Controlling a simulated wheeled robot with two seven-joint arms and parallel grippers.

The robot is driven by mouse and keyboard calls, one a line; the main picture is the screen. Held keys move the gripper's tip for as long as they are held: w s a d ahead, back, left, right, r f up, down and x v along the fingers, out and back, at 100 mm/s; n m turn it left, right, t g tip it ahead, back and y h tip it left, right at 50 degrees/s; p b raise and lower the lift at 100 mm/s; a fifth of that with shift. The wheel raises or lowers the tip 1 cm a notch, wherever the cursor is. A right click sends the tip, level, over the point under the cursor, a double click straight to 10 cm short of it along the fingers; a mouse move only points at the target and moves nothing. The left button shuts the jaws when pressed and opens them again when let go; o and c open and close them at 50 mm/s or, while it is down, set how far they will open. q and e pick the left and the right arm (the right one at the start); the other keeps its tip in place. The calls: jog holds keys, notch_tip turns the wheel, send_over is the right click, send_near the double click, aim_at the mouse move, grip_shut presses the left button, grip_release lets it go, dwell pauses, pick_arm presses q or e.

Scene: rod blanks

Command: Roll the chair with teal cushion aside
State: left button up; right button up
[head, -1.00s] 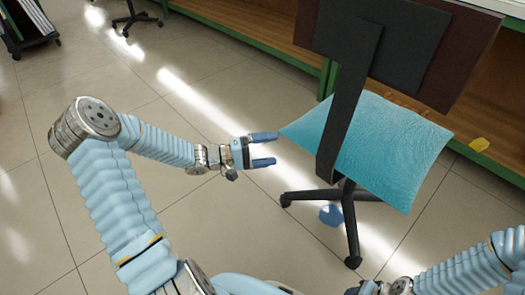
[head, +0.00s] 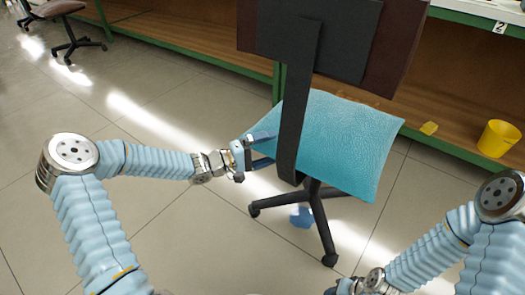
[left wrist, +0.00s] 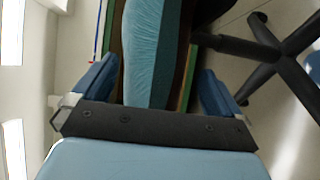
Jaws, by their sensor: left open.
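The chair with teal cushion (head: 350,145) stands right of centre in the head view, with a dark backrest, a black back bar and a black star base on the floor. My left gripper (head: 264,149) is open at the left side of the cushion, level with the seat, its fingertips close to the back bar. In the left wrist view the teal cushion (left wrist: 152,55) shows between the two spread fingers, and the chair's black base is at upper right. I cannot tell whether the fingers touch it.
A long workbench (head: 200,50) with green frame and wooden lower shelf runs behind the chair. A blue object (head: 301,217) lies under the chair. Another chair (head: 75,30) stands far left. Floor at left is open.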

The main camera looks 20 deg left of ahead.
pick_arm(q)
jog(key=c, duration=1.7)
